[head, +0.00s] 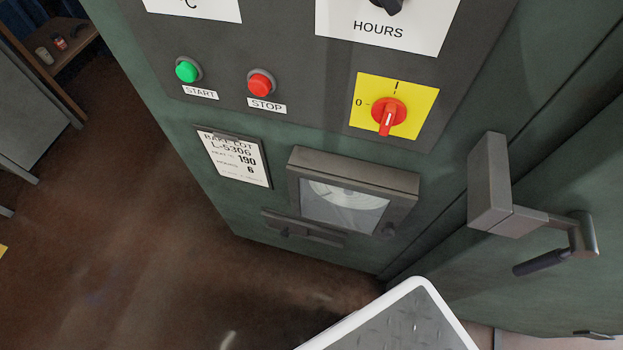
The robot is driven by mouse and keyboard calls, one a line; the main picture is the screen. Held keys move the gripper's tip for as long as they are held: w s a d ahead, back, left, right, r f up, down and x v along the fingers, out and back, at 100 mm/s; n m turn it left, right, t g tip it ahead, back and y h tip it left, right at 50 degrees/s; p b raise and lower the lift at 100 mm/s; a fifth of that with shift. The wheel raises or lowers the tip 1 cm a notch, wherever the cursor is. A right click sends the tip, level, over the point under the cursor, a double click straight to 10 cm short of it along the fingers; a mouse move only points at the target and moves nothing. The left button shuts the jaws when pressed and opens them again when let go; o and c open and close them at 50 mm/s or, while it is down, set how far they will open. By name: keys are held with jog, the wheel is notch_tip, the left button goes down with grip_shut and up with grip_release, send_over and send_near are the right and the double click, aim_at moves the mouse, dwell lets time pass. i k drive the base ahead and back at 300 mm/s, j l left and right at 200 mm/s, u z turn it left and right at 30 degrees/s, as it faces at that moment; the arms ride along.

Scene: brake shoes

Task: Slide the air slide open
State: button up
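A low dark metal strip (303,229) with a small knob sits on the green cabinet's front, below the recorder box; it looks like the air slide. How far it stands open I cannot tell. My gripper is not in view.
Above the strip are a recorder box (352,190) with a glass window and a card (235,158) reading L-5306. Higher up are a green START button (187,71), a red STOP button (260,84) and a red rotary switch (387,117). A door handle (545,258) juts out at right.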

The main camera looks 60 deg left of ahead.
aim_at(286, 227)
jog(key=i+l+u, duration=0.1)
jog(key=u, duration=0.3)
jog(key=l+u, duration=0.15)
jog(key=u, duration=0.25)
jog(key=i+l+u, duration=0.1)
jog(key=u, duration=0.3)
jog(key=l+u, duration=0.1)
jog(key=u, duration=1.45)
